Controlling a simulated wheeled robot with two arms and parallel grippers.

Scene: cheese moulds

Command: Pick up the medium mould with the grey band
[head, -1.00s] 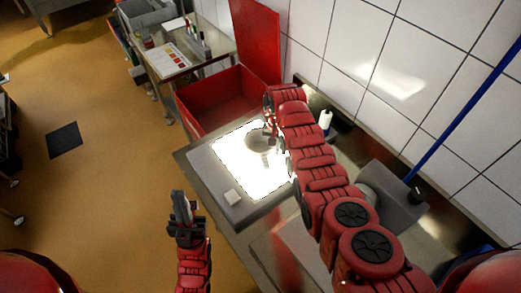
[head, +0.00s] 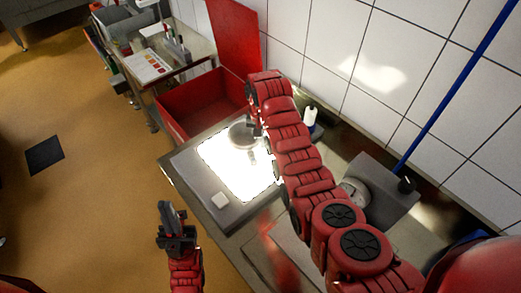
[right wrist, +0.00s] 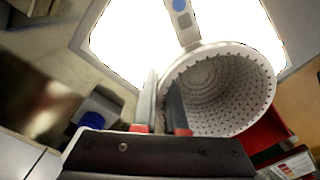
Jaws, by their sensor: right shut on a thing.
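A pale, perforated round mould (right wrist: 225,92) fills the middle right of the right wrist view, its open mouth facing the camera. It also shows in the head view (head: 241,135), over the far edge of the bright panel. My right gripper (right wrist: 168,100) is shut on the mould's near-left wall, with one finger inside the mouth. The mould appears to be held above the panel. I cannot make out a grey band on its outside. My left gripper (head: 171,222) hangs empty over the floor side, left of the bench; I cannot tell its opening.
A red crate (head: 200,105) stands behind; a scale (head: 375,190) is at right.

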